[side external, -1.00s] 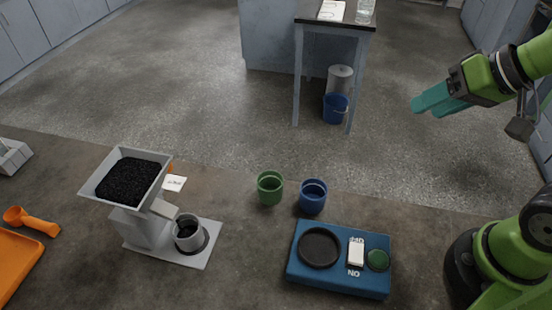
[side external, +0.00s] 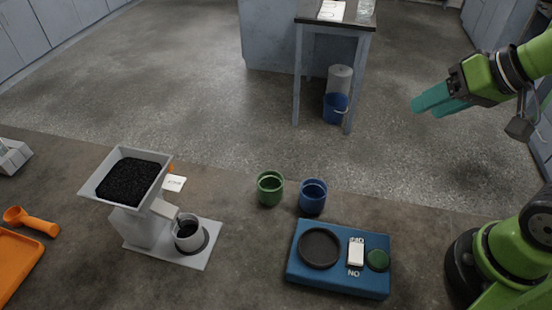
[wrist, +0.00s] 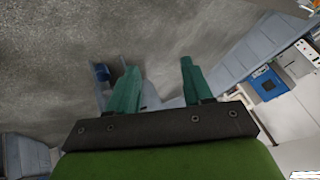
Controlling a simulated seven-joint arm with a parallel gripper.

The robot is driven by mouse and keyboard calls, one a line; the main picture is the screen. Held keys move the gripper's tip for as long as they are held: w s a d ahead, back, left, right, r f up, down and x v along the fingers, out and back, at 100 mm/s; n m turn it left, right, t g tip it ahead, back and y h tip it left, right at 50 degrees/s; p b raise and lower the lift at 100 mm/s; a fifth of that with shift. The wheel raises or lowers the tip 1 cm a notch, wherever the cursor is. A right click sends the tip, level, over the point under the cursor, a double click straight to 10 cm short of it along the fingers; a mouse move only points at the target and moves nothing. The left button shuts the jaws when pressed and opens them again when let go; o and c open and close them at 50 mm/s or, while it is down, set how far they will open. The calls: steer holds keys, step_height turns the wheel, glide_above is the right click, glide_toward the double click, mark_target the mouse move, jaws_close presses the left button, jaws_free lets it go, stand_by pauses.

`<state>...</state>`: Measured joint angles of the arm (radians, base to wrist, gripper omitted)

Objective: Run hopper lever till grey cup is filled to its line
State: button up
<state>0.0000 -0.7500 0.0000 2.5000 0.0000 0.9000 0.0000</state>
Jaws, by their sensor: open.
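The grey hopper (side external: 147,212) stands at left in the side view, its tray filled with black grains (side external: 127,183). The grey cup (side external: 188,236) sits under its spout on the base plate, with dark material inside. I cannot tell the level against a line. A small orange part (side external: 170,168), perhaps the lever, shows behind the hopper, mostly hidden. My gripper (side external: 424,106) is at the upper right, far from the hopper, in the air. Its two teal fingers are apart and empty in the wrist view (wrist: 158,82).
A green cup (side external: 270,188) and a blue cup (side external: 313,197) stand mid-bench. A blue device (side external: 338,288) with a round dark plate is in front of them. An orange scoop (side external: 32,221) and an orange tray (side external: 12,265) lie at far left.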

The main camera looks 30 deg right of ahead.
steer(key=w+a+f+m+g+y, duration=0.2)
steer(key=w+a+f+m+y, duration=0.65)
steer(key=w+a, duration=0.35)
steer(key=w+a+f+m+g+y, duration=0.1)
steer(key=w+a+f+m+y, duration=0.65)
steer(key=w+a+f, duration=0.45)
steer(key=shift+m, duration=0.4)
steer(key=x, duration=0.5)
steer(key=w+x, duration=0.1)
steer(key=x, duration=0.4)
steer(key=r+x, duration=0.1)
steer(key=x, duration=0.4)
steer(key=shift+w, duration=0.3)
